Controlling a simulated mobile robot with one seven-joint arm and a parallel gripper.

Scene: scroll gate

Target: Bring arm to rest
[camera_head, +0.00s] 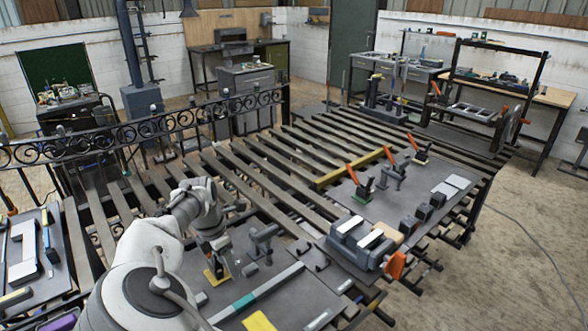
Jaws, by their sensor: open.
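My arm comes up from the bottom left of the head view and bends over to the right. My gripper (216,262) hangs low at its end, over the dark plate (285,303) at the front of the slatted table. It is small and partly blurred against the tools behind it. It is open, and I see nothing held in it. A yellow piece and a grey clamp (263,238) stand close by it; I cannot tell whether the gripper touches the yellow piece.
The slatted table (265,165) fills the middle. A scrollwork gate (170,127) runs along its left back edge. A grey vise (357,243) with an orange part stands right of my gripper. Orange-handled clamps (362,189) stand farther back. The floor (520,240) at right is mostly clear.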

